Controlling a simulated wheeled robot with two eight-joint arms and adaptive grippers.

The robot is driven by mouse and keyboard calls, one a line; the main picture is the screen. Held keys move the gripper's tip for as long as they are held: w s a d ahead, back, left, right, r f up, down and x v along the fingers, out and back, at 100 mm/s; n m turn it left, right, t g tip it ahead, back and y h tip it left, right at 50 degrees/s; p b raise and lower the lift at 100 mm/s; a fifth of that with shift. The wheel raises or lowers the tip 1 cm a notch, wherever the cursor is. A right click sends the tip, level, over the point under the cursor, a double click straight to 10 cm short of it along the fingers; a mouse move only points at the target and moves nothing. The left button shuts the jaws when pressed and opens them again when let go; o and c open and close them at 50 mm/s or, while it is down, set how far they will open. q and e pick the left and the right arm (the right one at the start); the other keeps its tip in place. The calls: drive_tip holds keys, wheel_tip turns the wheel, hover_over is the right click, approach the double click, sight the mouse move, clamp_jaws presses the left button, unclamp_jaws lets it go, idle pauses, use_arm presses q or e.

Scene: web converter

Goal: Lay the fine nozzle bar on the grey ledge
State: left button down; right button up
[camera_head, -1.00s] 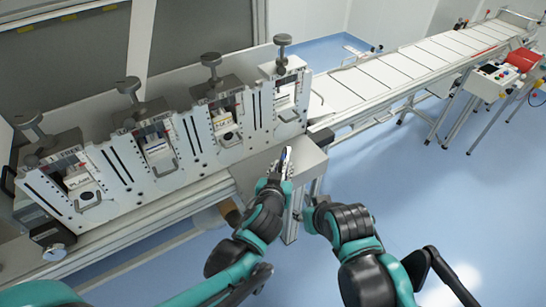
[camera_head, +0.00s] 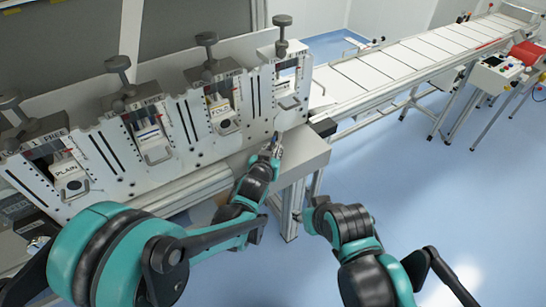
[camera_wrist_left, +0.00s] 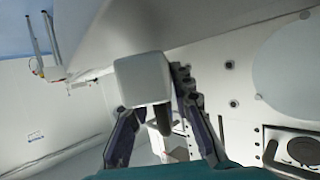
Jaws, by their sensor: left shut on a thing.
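My left gripper (camera_head: 275,143) is at the right end of the machine front, just in front of the white panel and over the back of the grey ledge (camera_head: 308,152). In the left wrist view its fingers (camera_wrist_left: 158,112) are shut on a pale block with a dark peg, which I take to be the fine nozzle bar (camera_wrist_left: 143,78). In the head view the held piece is mostly hidden by the gripper. The ledge top in front of the gripper is bare. My right gripper (camera_head: 308,217) hangs low beside the ledge, and its fingers cannot be made out.
The white machine front (camera_head: 190,130) has several bays with dark clamp knobs above. A block labelled PLAIN (camera_head: 70,183) sits in the left bay. A slatted conveyor (camera_head: 370,75) runs off to the upper right. The blue floor right of the ledge is clear.

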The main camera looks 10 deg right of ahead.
use_arm(q)
wheel_tip(320, 180, down, 2)
drive_tip(key=shift+r, duration=0.1)
use_arm(e)
drive_tip(key=shift+f, duration=0.5)
use_arm(q)
drive_tip(key=c, duration=1.3)
unclamp_jaws()
drive_tip(key=shift+b, duration=0.3)
use_arm(e)
drive_tip(key=shift+f, duration=0.1)
